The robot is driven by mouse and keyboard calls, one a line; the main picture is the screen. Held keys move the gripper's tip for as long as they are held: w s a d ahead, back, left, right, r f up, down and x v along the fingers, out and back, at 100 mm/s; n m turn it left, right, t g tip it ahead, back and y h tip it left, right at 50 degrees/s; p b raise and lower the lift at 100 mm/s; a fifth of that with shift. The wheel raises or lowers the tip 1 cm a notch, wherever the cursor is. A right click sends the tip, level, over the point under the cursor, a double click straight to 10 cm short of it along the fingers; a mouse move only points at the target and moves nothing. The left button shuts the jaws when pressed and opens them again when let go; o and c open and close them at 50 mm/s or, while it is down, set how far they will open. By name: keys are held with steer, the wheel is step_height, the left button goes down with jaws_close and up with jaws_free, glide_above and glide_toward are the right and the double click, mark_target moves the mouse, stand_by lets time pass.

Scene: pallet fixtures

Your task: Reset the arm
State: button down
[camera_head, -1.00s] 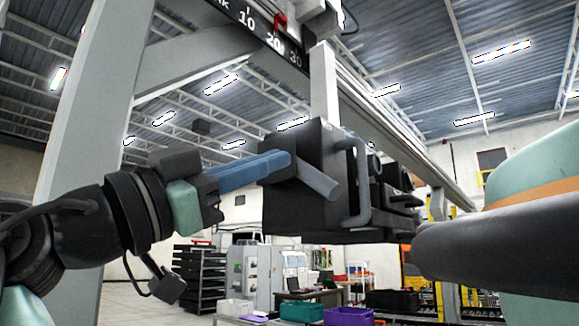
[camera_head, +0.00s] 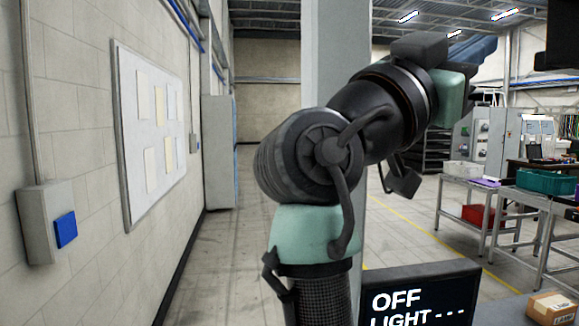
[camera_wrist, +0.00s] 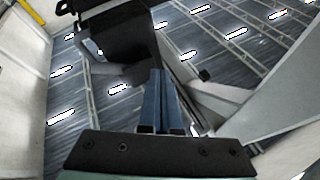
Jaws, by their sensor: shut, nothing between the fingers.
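My arm rises through the middle of the head view, bent up and to the right. My gripper (camera_head: 482,44) is at its end, with blue fingers pointing to the upper right, partly hidden behind the dark wrist parts. In the wrist view my gripper (camera_wrist: 170,74) has its two blue fingers side by side, shut and empty. A black box-like fixture (camera_wrist: 122,36) with a bar handle (camera_wrist: 88,42) is beyond the fingertips there. I cannot tell whether the fingers touch it.
A grey post (camera_head: 336,60) stands behind my arm. A dark sign (camera_head: 420,296) reading "OFF" and a cardboard box (camera_head: 550,307) are at the lower right. Tables (camera_head: 470,183) with bins stand at the right. A whiteboard (camera_head: 150,125) hangs on the left wall, beside open floor.

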steer(key=w+a+f+n+t+y, duration=0.2)
steer(key=a+f+n+t+y, duration=0.2)
steer(key=a+n+t+y, duration=0.3)
steer(key=s+a+f+n+t+y, duration=0.2)
steer(key=s+a+n+t+y, duration=0.7)
steer(key=a+y, duration=0.5)
steer(key=shift+s+a+t, duration=0.15)
steer(key=shift+s+t, duration=0.65)
steer(key=shift+s, duration=0.4)
